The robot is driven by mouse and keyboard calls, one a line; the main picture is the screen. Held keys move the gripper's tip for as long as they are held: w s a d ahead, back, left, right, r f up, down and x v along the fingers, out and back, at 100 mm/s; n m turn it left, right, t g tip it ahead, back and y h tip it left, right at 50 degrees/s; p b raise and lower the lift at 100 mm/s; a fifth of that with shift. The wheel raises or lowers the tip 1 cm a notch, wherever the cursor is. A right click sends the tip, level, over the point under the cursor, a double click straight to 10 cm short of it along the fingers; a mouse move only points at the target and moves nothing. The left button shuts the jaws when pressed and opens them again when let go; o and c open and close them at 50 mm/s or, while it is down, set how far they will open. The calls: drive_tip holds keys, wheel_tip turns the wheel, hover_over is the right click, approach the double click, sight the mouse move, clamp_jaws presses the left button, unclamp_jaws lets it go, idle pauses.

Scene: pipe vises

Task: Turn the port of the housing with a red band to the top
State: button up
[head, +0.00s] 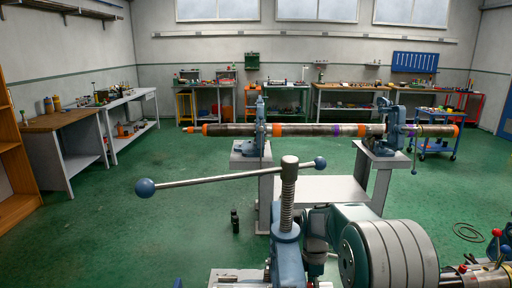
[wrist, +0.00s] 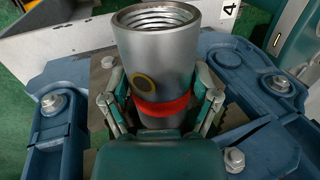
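The housing with the red band (wrist: 158,60) is a silver cylinder with an open, threaded upper end, and it stands in the blue vise (wrist: 62,75). The red band (wrist: 163,107) runs around its lower part. A dark round port with a yellow ring (wrist: 144,84) faces the wrist camera, a little left of the middle and just above the band. My gripper (wrist: 163,90) has one finger along each side of the housing, and both appear to press against it near the band. The housing's far side and lower end are hidden. I cannot make out the housing in the head view.
In the head view, a blue vise screw with a long ball-ended handle (head: 225,177) rises beside my arm. Behind, a long pipe (head: 310,130) lies across two vises on stands. Benches line the walls. Green floor at left is clear.

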drive_tip(key=shift+c, duration=0.5)
drive_tip(key=shift+t, duration=1)
